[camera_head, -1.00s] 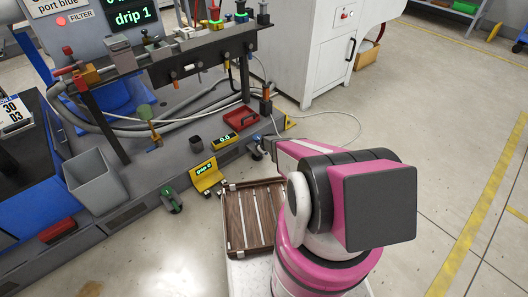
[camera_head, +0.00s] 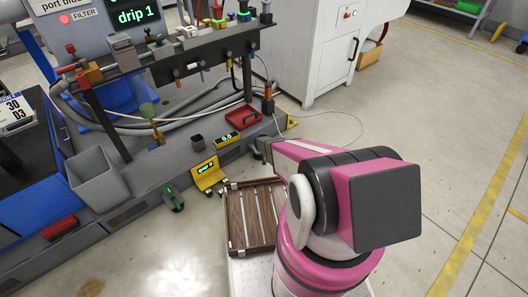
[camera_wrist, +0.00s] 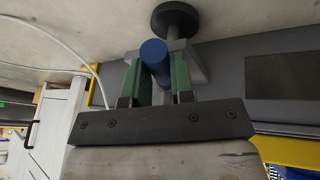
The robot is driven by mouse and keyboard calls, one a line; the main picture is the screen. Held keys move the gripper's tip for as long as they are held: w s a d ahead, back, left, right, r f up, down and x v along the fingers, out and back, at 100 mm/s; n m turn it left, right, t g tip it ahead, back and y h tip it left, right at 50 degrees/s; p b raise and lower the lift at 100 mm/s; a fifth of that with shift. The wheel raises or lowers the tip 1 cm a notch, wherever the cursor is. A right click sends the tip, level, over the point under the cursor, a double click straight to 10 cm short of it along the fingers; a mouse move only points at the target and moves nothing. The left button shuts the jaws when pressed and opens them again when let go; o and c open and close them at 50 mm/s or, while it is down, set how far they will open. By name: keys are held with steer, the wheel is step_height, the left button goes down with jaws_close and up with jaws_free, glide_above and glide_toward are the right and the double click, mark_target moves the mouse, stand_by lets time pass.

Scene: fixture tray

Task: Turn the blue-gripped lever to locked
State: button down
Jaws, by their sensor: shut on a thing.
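The lever's blue grip (camera_wrist: 154,54) shows in the wrist view as a short blue cylinder between the green pads of my gripper (camera_wrist: 158,78). My gripper is shut on it. A grey block sits just behind the grip, with a black round knob (camera_wrist: 175,17) on a short stem beyond it. In the head view my gripper (camera_head: 261,148) is at the right end of the grey bench base, and the lever is hidden there by my gripper and arm. I cannot read the lever's angle or a locked mark.
A red tray (camera_head: 243,117), a small display (camera_head: 227,141) and a yellow display (camera_head: 209,175) stand left of my gripper. A brown slatted tray (camera_head: 236,216) lies below. A thin white cable (camera_head: 340,112) loops on the floor. Open floor lies to the right.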

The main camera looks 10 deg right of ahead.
steer(key=shift+w+a+m+g+h, duration=0.4)
steer(key=shift+a+m, duration=0.55)
steer(key=shift+m, duration=0.7)
steer(key=shift+w+a+m+g+h, duration=0.25)
steer(key=shift+a+m+g+h, duration=0.4)
steer(key=shift+m, duration=0.95)
steer(key=shift+w+a+m+g+h, duration=0.3)
steer(key=shift+a+m+h, duration=0.25)
steer(key=shift+a+m, duration=0.9)
steer(key=shift+d+m, duration=0.2)
steer(key=shift+m, duration=0.1)
steer(key=c, duration=1)
jaws_free()
steer(key=shift+o, duration=0.2)
steer(key=shift+r, duration=0.1)
steer(key=v, duration=1)
steer(key=shift+a+r, duration=0.15)
steer(key=shift+r, duration=0.15)
